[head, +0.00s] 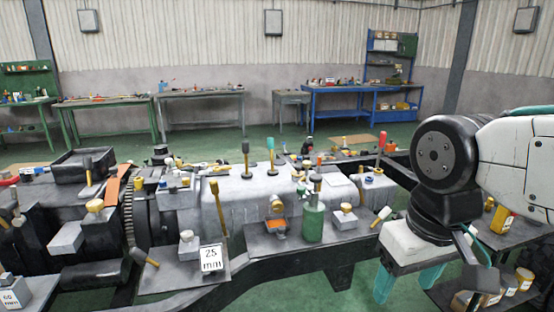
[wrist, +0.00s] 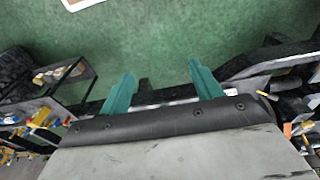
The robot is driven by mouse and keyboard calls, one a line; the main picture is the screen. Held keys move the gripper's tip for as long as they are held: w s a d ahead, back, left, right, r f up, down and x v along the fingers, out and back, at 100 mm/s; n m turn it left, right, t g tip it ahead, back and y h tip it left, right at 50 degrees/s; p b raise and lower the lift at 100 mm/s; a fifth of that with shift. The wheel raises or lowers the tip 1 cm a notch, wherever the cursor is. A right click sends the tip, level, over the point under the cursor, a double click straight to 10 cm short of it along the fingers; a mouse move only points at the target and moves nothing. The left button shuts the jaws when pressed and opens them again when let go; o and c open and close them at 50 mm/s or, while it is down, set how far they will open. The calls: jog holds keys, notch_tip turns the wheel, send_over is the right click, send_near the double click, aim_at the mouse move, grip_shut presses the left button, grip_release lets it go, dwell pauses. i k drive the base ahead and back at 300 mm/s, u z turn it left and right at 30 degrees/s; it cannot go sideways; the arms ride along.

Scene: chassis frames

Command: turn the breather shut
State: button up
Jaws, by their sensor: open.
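My gripper (head: 408,284) hangs at the lower right in the head view, its two teal fingers apart and pointing down. It also shows in the wrist view (wrist: 162,84), with nothing between the fingers and green floor beyond them. I cannot tell for certain which fitting is the breather. My gripper is right of all of these and touches none.
The chassis (head: 270,200) spans the foreground, crowded with upright tools and a green bottle (head: 313,222). A white card marked 25 mm (head: 211,258) stands at the front. A dark shelf (head: 515,295) with jars is at the right. Open floor (head: 230,147) and workbenches lie behind.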

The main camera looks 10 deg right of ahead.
aim_at(306, 164)
jog(key=z, duration=0.75)
jog(key=i, duration=2)
jog(key=u, duration=0.75)
